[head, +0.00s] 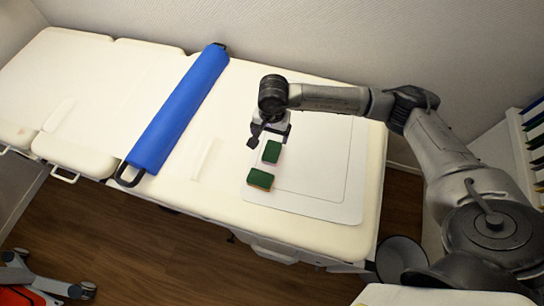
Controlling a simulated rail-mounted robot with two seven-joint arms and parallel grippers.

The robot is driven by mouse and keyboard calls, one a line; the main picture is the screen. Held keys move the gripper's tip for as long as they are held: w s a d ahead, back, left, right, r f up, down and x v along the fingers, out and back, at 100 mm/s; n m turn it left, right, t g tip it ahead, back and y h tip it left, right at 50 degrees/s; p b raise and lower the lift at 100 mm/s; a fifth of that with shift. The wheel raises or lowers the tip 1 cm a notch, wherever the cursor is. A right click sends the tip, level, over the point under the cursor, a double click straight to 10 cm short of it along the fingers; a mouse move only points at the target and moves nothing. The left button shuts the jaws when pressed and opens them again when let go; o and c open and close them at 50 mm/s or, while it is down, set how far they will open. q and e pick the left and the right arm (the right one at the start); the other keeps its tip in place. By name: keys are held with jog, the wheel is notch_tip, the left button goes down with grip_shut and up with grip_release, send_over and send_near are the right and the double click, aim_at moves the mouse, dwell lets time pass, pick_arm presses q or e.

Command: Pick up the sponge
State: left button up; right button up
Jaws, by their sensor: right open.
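Two green sponge-like blocks lie on the white mat (320,205) on the padded table. The nearer sponge (260,178) shows an orange-brown edge along its front. The farther sponge (271,152) lies just beyond it, a short gap apart. My right gripper (269,138) is open and empty, close to the farther sponge at its far side. I cannot tell its exact height above the mat or whether it touches the sponge. My left gripper is not in view.
A blue bolster (180,108) with black end handles lies across the padded table (90,85) to the left. A wall stands behind the table. A round dark bin (401,256) stands off the front right corner. A rack with coloured items (532,130) is far right.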

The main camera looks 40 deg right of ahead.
jog(key=b, duration=0.1)
send_over(272, 151)
jog(key=shift+h, duration=0.4)
jog(key=f, duration=0.7)
jog(key=shift+s+d+f, duration=0.1)
jog(key=shift+d+f, duration=0.15)
jog(key=shift+f, duration=0.05)
jog(key=shift+f+b, duration=0.3)
jog(key=shift+f, duration=0.4)
jog(key=f, duration=0.3)
jog(key=f+b, duration=0.1)
jog(key=shift+a+f, duration=0.25)
jog(key=shift+f, duration=0.25)
jog(key=shift+c, duration=0.4)
jog(key=c, duration=1)
jog(key=shift+r, duration=0.1)
